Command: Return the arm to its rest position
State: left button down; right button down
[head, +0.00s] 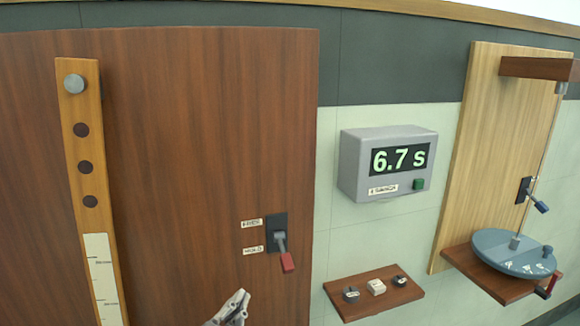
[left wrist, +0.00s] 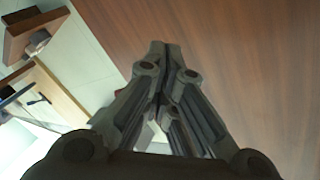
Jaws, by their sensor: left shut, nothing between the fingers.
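My left gripper (head: 238,300) shows at the bottom of the head view, below the lever on the brown wooden panel, apart from it. It is shut and empty. In the left wrist view my left gripper (left wrist: 162,48) points up the picture with its fingertips together, the brown panel behind it. The lever (head: 283,253) has a red handle end and hangs down on a dark plate, beside two small labels. My right gripper is in neither view.
A grey timer box (head: 385,165) reading 6.7 s is on the tiled wall. A small shelf (head: 350,309) with several small items sits below it. At right, a blue-grey disc (head: 497,254) rests on a wooden bracket. A scaled wooden strip (head: 85,170) stands at left.

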pick_arm(q)
jog(key=s+a+f+n+g+y, duration=0.1)
jog(key=s+a+f+n+g, duration=0.15)
jog(key=f, duration=0.35)
jog(key=s+a+f+n+g+y, duration=0.1)
jog(key=s+a+f+g, duration=0.1)
jog(key=s+f, duration=0.3)
jog(key=s+a+f+n+g, duration=0.2)
jog(key=s+a+f+g, duration=0.15)
jog(key=s+f, duration=0.45)
jog(key=s+a+f+n+g, duration=0.2)
jog(key=s+f+g, duration=0.3)
jog(key=s, duration=0.5)
notch_tip(320, 180, down, 27)
jog(key=s+g, duration=0.1)
jog(key=s, duration=0.2)
jog(key=s+a+f+g, duration=0.1)
jog(key=s+a+f, duration=0.2)
jog(key=s+f, duration=1.2)
jog(key=shift+s+f+g, duration=0.3)
jog(key=shift+s, duration=0.3)
